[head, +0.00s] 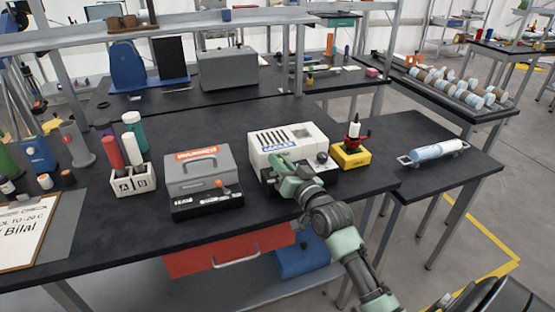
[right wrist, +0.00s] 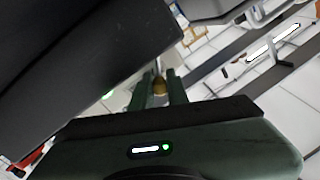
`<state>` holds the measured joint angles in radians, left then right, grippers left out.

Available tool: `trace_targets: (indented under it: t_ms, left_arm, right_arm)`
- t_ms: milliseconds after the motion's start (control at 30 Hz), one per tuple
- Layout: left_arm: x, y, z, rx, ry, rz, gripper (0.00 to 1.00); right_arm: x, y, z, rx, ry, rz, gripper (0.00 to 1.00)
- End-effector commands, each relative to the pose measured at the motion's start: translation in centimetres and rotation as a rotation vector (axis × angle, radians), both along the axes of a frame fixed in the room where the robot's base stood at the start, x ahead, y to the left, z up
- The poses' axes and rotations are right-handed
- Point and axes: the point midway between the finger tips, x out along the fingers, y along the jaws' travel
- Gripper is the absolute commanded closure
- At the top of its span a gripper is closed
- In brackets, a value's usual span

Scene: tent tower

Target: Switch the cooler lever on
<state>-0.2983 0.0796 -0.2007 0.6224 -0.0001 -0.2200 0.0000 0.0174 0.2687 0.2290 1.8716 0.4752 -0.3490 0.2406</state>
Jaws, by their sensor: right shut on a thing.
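The cooler (head: 312,143) is a white box with dark vent slots, a blue label and a dark front with a black knob. It stands on the black bench in the middle of the head view. My right gripper (head: 279,166) reaches its front left side from below right. In the right wrist view the right gripper (right wrist: 160,92) is shut on a small brass-coloured tip, the cooler lever (right wrist: 160,84). In the head view the gripper hides the lever, so its position cannot be told. My left gripper is not in view.
A grey warmer (head: 199,172) stands left of the cooler, with a gap between them. A yellow block (head: 350,155) with a red and white bottle stands close on the right. A white A/B rack (head: 133,181) holds bottles further left. The bench front is mostly clear.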

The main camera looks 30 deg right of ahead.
Motion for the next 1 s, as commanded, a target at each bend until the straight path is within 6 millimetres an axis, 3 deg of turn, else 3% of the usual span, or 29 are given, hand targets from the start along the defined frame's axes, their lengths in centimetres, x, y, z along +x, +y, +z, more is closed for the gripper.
trace_targets:
  t_ms: [267,300,333,367,733,1000]
  left_arm:
    - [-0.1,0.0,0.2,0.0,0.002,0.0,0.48]
    - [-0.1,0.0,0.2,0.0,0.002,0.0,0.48]
    - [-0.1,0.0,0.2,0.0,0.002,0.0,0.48]
    - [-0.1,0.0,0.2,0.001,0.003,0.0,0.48]
    - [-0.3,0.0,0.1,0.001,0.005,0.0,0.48]
    - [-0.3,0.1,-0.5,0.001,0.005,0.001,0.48]
  right_arm:
    - [0.0,-0.2,-0.1,0.04,-0.007,-0.001,1.0]
    - [0.0,-0.2,-0.1,0.04,-0.007,-0.001,0.74]
    - [0.0,-0.2,-0.1,0.039,-0.007,-0.001,0.66]
    - [0.0,-0.2,-0.1,0.039,-0.007,-0.001,0.64]
    - [-0.6,-0.1,-0.2,0.038,-0.009,-0.001,0.64]
    - [-4.9,0.2,-0.5,0.038,-0.006,-0.001,0.64]
